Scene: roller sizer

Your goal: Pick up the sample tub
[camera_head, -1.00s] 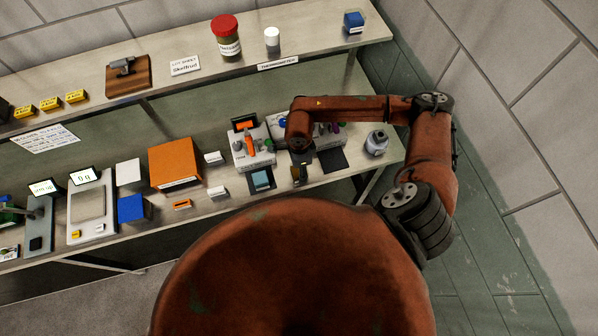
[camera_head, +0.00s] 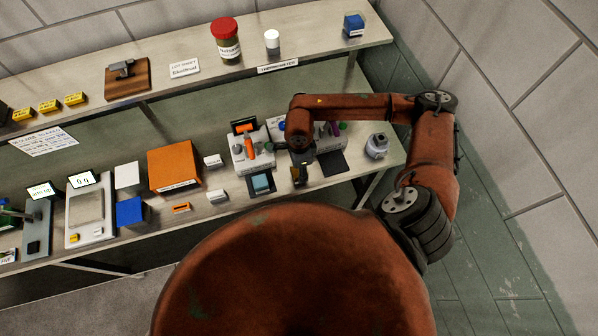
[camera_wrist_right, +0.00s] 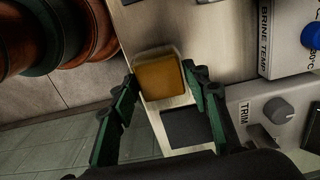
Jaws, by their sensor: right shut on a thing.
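The sample tub (camera_wrist_right: 160,76), a small amber block-like tub with a paler rim, sits between the two green fingers of my right gripper (camera_wrist_right: 160,80) in the right wrist view. The fingers are shut on it, one on each side. In the head view the tub (camera_head: 298,176) is a small dark yellow shape at the front of the bench, partly hidden under my right gripper (camera_head: 299,164). I cannot tell whether it touches the bench. My left gripper is not in view.
A grey machine with an orange handle (camera_head: 250,150) stands left of my right gripper. A dark pad (camera_head: 333,163) and a grey rounded device (camera_head: 377,146) are to its right. A shelf (camera_head: 190,85) runs behind and above. A brine temp box (camera_wrist_right: 292,40) is close by in the wrist view.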

